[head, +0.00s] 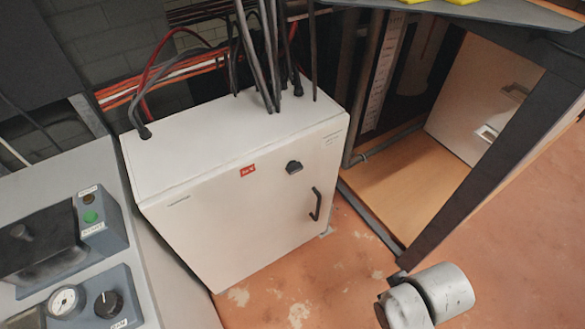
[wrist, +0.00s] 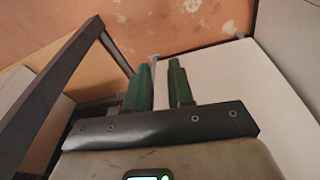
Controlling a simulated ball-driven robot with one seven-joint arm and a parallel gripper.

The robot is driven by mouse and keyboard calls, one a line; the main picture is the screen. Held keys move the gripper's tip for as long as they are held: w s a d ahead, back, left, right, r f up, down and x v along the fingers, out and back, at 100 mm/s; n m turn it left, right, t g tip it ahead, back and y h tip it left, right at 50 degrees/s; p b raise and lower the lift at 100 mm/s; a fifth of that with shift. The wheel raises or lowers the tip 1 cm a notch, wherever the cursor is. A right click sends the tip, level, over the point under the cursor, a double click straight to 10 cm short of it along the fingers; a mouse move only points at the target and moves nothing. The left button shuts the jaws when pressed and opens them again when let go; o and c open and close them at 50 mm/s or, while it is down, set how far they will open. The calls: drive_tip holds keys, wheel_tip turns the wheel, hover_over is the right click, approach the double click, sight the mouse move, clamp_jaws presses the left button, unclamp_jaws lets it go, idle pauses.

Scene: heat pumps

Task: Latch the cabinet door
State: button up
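The white cabinet (head: 215,145) stands on the floor in the middle of the head view. Its front door (head: 245,215) looks flush with the body; a small gap cannot be ruled out. The door carries a dark latch knob (head: 294,167) near its upper right and a black bar handle (head: 316,204) below it. In the wrist view, my gripper (wrist: 161,66) has two dark green fingers set apart with nothing between them. A white surface (wrist: 285,95), seemingly the cabinet, lies to their right. The knob and handle do not show there. The fingers are not visible in the head view.
Dark cables (head: 272,60) enter the cabinet's top. A grey control panel (head: 75,240) stands at left. A dark frame post (head: 490,165) and an open wood-floored bay (head: 410,190) lie at right. Reddish floor (head: 310,275) is open in front of the cabinet.

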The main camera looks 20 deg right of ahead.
drive_tip(key=shift+o, duration=1.3)
drive_tip(key=w+d+f+n+t+h, duration=0.2)
drive_tip(key=w+d+t, duration=0.1)
drive_tip(key=w, duration=0.6)
drive_tip(key=shift+w+n+t, duration=0.3)
drive_tip(key=shift+w+t, duration=0.1)
drive_tip(key=shift+t, duration=0.1)
drive_tip(key=n+t+y+p, duration=0.1)
drive_tip(key=n+t+y, duration=0.5)
drive_tip(key=n+t, duration=0.85)
approach(297, 172)
drive_tip(key=w+r+n+g+b, duration=0.1)
drive_tip(key=w, duration=0.2)
drive_tip(key=w+a+n+b, duration=0.1)
drive_tip(key=w, duration=0.2)
drive_tip(key=w+r+n+g, duration=0.1)
drive_tip(key=w, duration=0.2)
drive_tip(key=shift+a+r+g+b, duration=0.2)
drive_tip(key=shift+r+g+b, duration=0.1)
drive_tip(key=shift+g+b, duration=0.1)
drive_tip(key=shift+c, duration=0.4)
clamp_jaws()
